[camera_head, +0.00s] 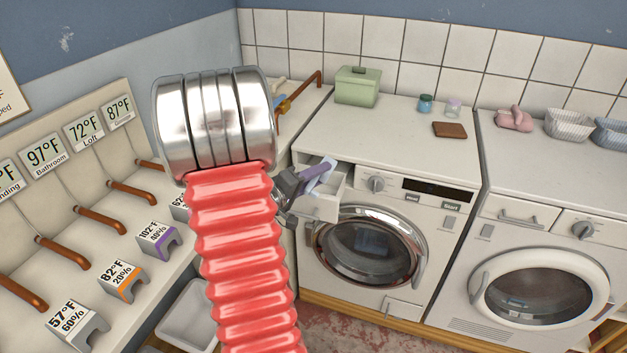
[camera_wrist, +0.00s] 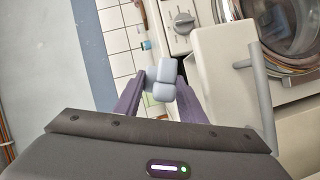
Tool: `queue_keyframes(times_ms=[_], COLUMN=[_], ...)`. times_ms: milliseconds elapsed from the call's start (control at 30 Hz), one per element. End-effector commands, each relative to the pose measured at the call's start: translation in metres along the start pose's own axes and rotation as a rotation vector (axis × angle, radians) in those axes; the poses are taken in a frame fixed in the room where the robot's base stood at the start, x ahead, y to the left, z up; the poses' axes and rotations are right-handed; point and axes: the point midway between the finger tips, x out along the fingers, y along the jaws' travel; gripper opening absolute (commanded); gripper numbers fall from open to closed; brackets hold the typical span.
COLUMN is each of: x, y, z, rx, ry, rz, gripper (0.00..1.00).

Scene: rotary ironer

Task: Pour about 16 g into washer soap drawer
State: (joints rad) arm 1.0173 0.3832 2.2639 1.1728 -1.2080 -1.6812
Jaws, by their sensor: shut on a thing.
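The washer soap drawer (camera_head: 318,208) is pulled out at the upper left of the left-hand washer, in the head view. My gripper (camera_head: 320,176) is above it, with its purple fingers over the open drawer. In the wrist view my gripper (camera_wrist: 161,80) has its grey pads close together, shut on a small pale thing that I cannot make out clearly. A cream panel with a grey bar (camera_wrist: 226,85), probably the drawer, is right of the fingers. The inside of the drawer is mostly hidden, and I see no powder or stream.
On the washer top are a green lidded box (camera_head: 357,88), a blue jar (camera_head: 425,103), a pale purple jar (camera_head: 453,107) and a brown block (camera_head: 450,130). A second machine (camera_head: 540,280) stands to the right. The washer's round door (camera_head: 365,250) is below the drawer.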

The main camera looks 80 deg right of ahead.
Motion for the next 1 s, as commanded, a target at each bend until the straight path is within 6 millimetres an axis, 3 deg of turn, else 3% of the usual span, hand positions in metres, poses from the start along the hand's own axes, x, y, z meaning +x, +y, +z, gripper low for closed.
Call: queue_keyframes(times_ms=[1000], x=[-0.0002], y=[-0.0047], z=[-0.0004], rx=[-0.056], ry=[0.000], rz=[0.023], gripper=[0.15])
